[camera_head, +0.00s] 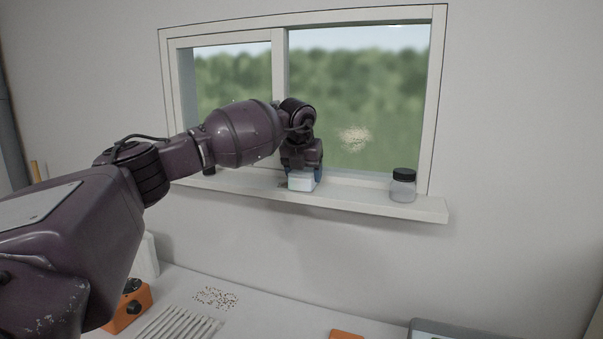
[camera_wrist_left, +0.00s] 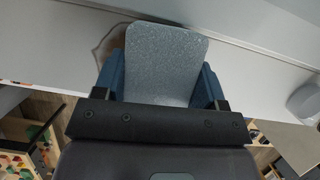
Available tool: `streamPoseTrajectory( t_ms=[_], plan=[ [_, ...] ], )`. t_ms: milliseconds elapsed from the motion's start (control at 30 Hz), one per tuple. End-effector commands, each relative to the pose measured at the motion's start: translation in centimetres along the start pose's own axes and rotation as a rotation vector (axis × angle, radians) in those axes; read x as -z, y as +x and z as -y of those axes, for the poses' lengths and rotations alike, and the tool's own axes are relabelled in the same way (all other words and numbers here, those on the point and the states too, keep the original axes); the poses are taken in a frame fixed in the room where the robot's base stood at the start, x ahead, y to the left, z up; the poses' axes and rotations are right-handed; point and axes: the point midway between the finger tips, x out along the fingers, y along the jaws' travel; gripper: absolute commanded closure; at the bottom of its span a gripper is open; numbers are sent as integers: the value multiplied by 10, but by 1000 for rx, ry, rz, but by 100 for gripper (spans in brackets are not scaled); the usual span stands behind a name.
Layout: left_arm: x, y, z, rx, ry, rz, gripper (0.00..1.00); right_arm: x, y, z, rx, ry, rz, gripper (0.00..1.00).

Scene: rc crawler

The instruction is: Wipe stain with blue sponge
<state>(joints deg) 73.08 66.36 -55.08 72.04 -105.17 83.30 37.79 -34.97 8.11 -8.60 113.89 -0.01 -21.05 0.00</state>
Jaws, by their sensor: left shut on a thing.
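My left gripper (camera_head: 303,174) is shut on a pale blue sponge (camera_head: 301,184) at the window sill (camera_head: 375,200). In the left wrist view the speckled sponge (camera_wrist_left: 165,60) sits between the two blue fingers. A brownish, ring-edged stain (camera_wrist_left: 106,42) shows on the sill beside the sponge, partly hidden by it and a finger. I cannot tell whether the sponge touches the sill. A speckled tan patch (camera_head: 355,138) is on the right window pane. My right gripper is out of view.
A clear jar with a black lid (camera_head: 403,185) stands at the sill's right end. A small dark object (camera_head: 209,170) is at the left, partly behind my arm. Below, the white worktop holds brown specks (camera_head: 216,297), pale sticks (camera_head: 180,323) and an orange box (camera_head: 128,308).

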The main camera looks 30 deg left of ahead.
Motion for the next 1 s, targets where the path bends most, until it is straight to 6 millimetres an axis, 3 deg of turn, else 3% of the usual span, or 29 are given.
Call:
streamPoseTrajectory(
  t_ms=[667,1000],
  plan=[
    [-17,-40,0,1,1,0,54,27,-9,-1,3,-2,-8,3],
    [-24,-56,0,1,1,1,54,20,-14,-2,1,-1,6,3]
  ],
)
